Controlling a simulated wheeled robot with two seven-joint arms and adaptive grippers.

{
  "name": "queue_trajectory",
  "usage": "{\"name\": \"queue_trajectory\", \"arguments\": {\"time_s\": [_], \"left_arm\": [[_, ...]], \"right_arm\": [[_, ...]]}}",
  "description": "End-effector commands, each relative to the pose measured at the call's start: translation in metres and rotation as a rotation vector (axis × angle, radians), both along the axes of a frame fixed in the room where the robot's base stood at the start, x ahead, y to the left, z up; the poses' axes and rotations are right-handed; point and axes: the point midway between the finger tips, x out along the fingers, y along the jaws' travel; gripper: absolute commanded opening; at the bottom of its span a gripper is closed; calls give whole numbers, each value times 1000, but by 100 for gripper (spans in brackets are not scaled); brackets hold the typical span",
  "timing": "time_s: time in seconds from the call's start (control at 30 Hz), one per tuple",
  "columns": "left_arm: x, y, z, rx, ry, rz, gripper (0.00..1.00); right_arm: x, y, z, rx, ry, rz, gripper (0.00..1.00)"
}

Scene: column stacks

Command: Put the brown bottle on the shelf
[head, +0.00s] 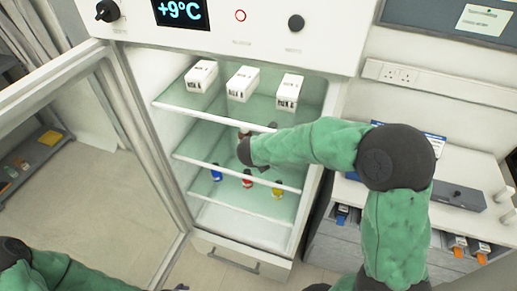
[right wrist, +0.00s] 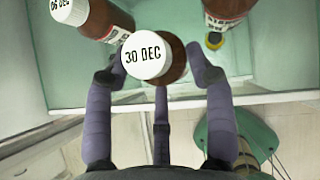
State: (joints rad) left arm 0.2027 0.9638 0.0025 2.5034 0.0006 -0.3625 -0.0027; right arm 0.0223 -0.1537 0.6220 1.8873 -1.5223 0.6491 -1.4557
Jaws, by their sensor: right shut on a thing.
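In the right wrist view, a brown bottle (right wrist: 174,62) with a white cap reading "30 DEC" stands between the fingers of my right gripper (right wrist: 156,75), which is shut on it. A second brown bottle (right wrist: 112,22), its white cap reading "06 DEC", is at the upper left. Another brown bottle (right wrist: 228,12) with a label is at the upper right, partly cut off. In the head view my right arm reaches into the open fridge at the middle glass shelf (head: 200,154), and the arm mostly hides the held bottle. My left gripper is out of view; only part of that arm shows.
White boxes (head: 243,83) stand on the fridge's upper shelf. Small bottles with blue, red (head: 248,179) and yellow parts stand on the lower shelf. The open glass door (head: 120,150) is at the left. A counter with a grey device (head: 456,196) is at the right.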

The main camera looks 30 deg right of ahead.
Motion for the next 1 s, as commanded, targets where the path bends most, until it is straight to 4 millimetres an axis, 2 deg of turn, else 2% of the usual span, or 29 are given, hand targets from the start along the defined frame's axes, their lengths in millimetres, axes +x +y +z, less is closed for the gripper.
{"name": "queue_trajectory", "arguments": {"time_s": [0.13,0.2,0.47,0.5,0.6,1.0], "left_arm": [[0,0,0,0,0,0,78],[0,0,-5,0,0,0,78],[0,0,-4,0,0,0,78],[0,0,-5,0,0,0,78],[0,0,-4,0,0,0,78],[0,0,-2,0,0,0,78]], "right_arm": [[19,-14,0,-1,-2,-3,9],[19,-14,-6,-1,-2,-1,9],[18,-14,-6,-1,-2,0,9],[18,-13,-7,-1,0,-1,58],[18,-13,-6,-1,0,-1,80],[17,-12,-3,-1,-2,0,80]]}}
